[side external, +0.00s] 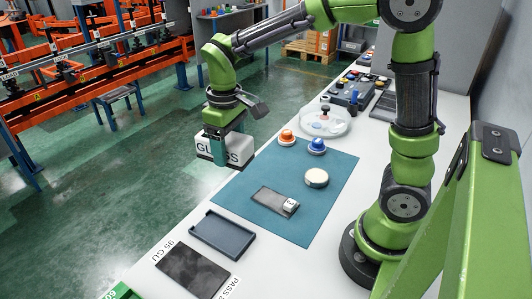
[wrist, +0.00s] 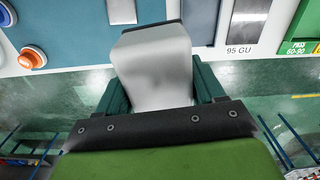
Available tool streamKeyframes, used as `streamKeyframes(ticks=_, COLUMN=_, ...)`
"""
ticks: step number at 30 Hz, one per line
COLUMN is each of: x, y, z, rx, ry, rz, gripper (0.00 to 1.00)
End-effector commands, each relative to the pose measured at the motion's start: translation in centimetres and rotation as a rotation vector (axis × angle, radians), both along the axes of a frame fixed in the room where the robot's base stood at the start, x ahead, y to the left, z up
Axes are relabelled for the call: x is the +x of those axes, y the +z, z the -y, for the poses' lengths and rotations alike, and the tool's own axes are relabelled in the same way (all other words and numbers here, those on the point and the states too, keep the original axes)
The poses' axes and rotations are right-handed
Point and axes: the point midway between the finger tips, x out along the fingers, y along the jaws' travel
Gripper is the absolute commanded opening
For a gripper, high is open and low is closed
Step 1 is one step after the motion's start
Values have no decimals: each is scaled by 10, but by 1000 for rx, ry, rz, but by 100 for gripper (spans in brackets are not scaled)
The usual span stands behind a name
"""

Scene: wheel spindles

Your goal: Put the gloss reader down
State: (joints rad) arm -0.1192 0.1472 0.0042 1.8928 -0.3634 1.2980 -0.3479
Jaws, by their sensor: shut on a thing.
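My gripper (side external: 225,144) is shut on the gloss reader (side external: 242,150), a white block with a dark base and black "GLOSS" lettering. It is held in the air, against the green floor just left of the table's edge in the side view. In the wrist view the pale reader (wrist: 155,70) sits between the teal fingers of my gripper (wrist: 160,92). There its far end overlaps the table edge and part of the teal mat (wrist: 70,18). Its underside is hidden. How high it is above the table level is hard to tell.
The teal mat (side external: 327,209) carries a dark slab with a small white piece (side external: 275,201), a white disc (side external: 316,177), an orange button (side external: 286,138) and a blue button (side external: 317,146). A dark tray (side external: 222,234) and a dark plate (side external: 193,270) marked "95 GU" lie nearer. A clear dish (side external: 340,122) stands behind.

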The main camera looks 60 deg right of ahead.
Motion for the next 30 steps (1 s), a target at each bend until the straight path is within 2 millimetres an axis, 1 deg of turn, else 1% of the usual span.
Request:
streamKeyframes(ticks=1, x=-7, y=-10, z=-20, rx=0, ry=34, rz=-4, gripper=9)
streamKeyframes(ticks=3, x=-16, y=-26, z=-43, rx=-1, ry=50, rz=-5, gripper=9)
streamKeyframes(ticks=6, x=-30, y=-46, z=-70, rx=-1, ry=43, rz=-3, gripper=9)
streamKeyframes(ticks=9, x=-39, y=-61, z=-85, rx=-1, ry=-1, rz=-2, gripper=9)
streamKeyframes(ticks=13, x=-38, y=-71, z=-86, rx=0, ry=-80, rz=-1, gripper=9)
streamKeyframes(ticks=15, x=-36, y=-80, z=-86, rx=-1, ry=-104, rz=-3, gripper=9)
streamKeyframes(ticks=18, x=-36, y=-96, z=-86, rx=-1, ry=-112, rz=-2, gripper=9)
streamKeyframes(ticks=23, x=-36, y=-112, z=-86, rx=0, ry=-112, rz=-1, gripper=9)
streamKeyframes(ticks=27, x=-36, y=-133, z=-86, rx=-1, ry=-110, rz=-3, gripper=9)
streamKeyframes(ticks=30, x=-36, y=-144, z=-86, rx=0, ry=-111, rz=-1, gripper=9)
